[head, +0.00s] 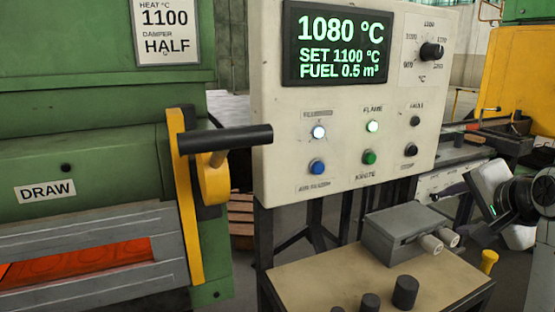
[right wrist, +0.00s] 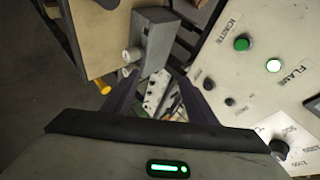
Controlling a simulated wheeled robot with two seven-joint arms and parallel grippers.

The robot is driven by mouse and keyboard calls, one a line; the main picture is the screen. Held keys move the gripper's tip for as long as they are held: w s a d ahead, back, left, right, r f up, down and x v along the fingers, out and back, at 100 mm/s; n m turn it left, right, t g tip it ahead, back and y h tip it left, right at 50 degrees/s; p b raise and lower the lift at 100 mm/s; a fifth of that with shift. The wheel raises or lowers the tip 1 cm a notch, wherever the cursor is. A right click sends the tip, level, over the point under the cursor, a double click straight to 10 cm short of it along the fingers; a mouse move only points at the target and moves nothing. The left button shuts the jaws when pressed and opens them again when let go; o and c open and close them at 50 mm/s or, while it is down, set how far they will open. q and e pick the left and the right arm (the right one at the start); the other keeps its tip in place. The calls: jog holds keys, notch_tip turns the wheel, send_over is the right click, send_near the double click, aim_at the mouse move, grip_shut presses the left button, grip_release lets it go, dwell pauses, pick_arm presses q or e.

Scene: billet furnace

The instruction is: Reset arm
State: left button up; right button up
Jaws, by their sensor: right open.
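My right gripper (head: 458,208) is at the right edge of the head view, in front of and below the control panel's right side. Its jaws are open. In the right wrist view, the two dark fingers (right wrist: 155,84) stand apart with nothing held between them. A grey box (head: 395,235) with two pale round knobs sits on the tan table, left of this gripper. It also shows beyond the fingers in the right wrist view (right wrist: 155,40). My left gripper is not in view.
The control panel (head: 350,115) reads 1080 °C, set 1100 °C, fuel 0.5 m³; its FLAME lamp (head: 372,126) is lit. A black-handled lever (head: 225,139) juts from the green furnace (head: 90,130), whose opening glows orange. Dark cylinders (head: 405,291) stand on the tan table (head: 325,275).

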jog(key=s+a+f+n+g, duration=0.2)
jog(key=s+a+f+n, duration=0.15)
jog(key=s+f, duration=0.4)
jog(key=s+a+f+n+g, duration=0.15)
jog(key=s+f+n, duration=0.3)
jog(key=f, duration=0.65)
jog(key=s+a+f+n+g, duration=0.2)
jog(key=s+a+f+n, duration=0.15)
jog(key=s+f, duration=0.5)
jog(key=s+a+f+n+g+y, duration=0.1)
jog(key=s+a+f+n, duration=0.25)
jog(key=s, duration=0.25)
jog(key=s+a+f+n+g+y, duration=0.1)
jog(key=s+a+f+n, duration=0.1)
jog(key=s+f, duration=0.35)
jog(key=w+a+f+t+y, duration=0.1)
jog(key=w+a+f+t, duration=0.2)
jog(key=f, duration=0.7)
jog(key=shift+a+m+t+y, duration=0.3)
jog(key=shift+a+t+y, duration=0.1)
jog(key=shift+a+t, duration=0.55)
jog(key=shift+d+f, duration=0.1)
jog(key=shift+d, duration=0.05)
